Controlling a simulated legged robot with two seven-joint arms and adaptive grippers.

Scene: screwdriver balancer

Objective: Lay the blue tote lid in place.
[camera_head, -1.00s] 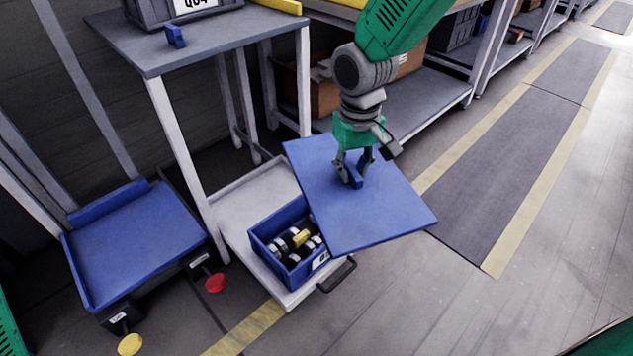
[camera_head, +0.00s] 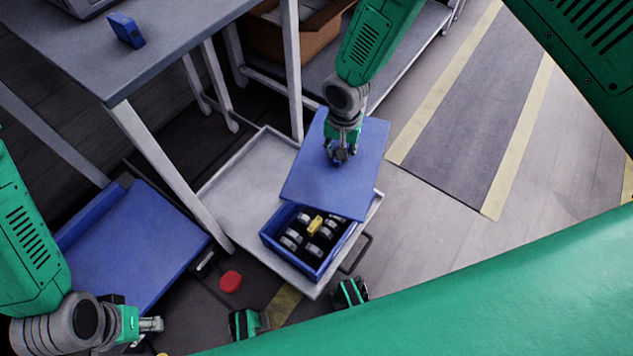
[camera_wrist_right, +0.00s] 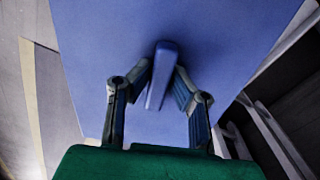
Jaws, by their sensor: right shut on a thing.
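The flat blue tote lid (camera_head: 335,180) has a raised bar handle, which shows in the right wrist view (camera_wrist_right: 161,75). My right gripper (camera_head: 341,158) is shut on that handle, one finger on each side. The open blue tote (camera_head: 272,247) sits on the cart shelf, with several grey rollers and a yellow piece (camera_head: 315,225) inside. The lid overlaps the tote's far edge in the head view, and most of the tote's opening shows; the gap between them is hard to judge. My left gripper (camera_head: 152,325) is at lower left over the blue platform, its finger opening unclear.
The pale cart shelf (camera_head: 240,185) has bare room left of the tote. A table (camera_head: 150,65) with a small blue block (camera_head: 126,30) stands at upper left, its leg near the shelf. A blue platform (camera_head: 130,250) and a red disc (camera_head: 230,282) lie at lower left.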

